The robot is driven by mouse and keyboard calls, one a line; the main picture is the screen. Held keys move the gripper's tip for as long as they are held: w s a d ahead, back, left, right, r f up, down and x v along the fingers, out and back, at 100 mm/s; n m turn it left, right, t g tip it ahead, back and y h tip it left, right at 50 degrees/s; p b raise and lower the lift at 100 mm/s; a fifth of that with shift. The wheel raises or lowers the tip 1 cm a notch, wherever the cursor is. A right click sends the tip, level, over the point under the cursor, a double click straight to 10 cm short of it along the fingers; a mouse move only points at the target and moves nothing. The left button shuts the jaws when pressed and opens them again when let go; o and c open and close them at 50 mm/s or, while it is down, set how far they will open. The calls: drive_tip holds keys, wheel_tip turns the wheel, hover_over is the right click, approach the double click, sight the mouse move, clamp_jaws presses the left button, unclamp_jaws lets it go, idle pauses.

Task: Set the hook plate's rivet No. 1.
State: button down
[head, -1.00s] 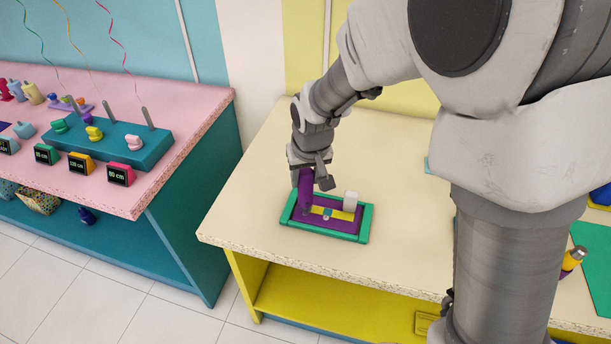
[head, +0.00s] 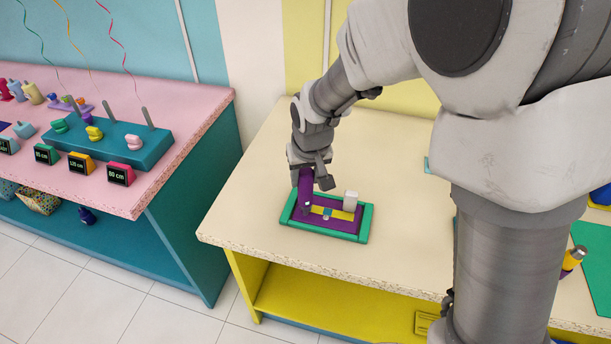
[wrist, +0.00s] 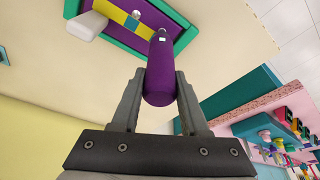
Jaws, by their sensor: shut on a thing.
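My gripper (head: 312,178) is shut on a purple cylindrical tool (head: 305,190), which it holds upright. The tool's lower end is over the left part of a purple plate (head: 320,223) and a yellow strip (head: 345,215); I cannot tell whether it touches. In the wrist view the tool (wrist: 160,75) stands between both fingers and carries a small white mark near its far end. Any rivet under the tool is hidden, and no number is readable.
A green frame (head: 365,222) surrounds the plate on the cream table (head: 260,215). The tabletop left of the frame is clear. A pink table (head: 170,185) with balloon stands and displays is further left.

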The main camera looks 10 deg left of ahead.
sight(305, 170)
idle(0.6)
drive_tip(key=shift+r+p, duration=1.25)
drive_tip(key=shift+r, duration=0.65)
wheel_tip(305, 170, up, 6)
drive_tip(key=p, duration=0.4)
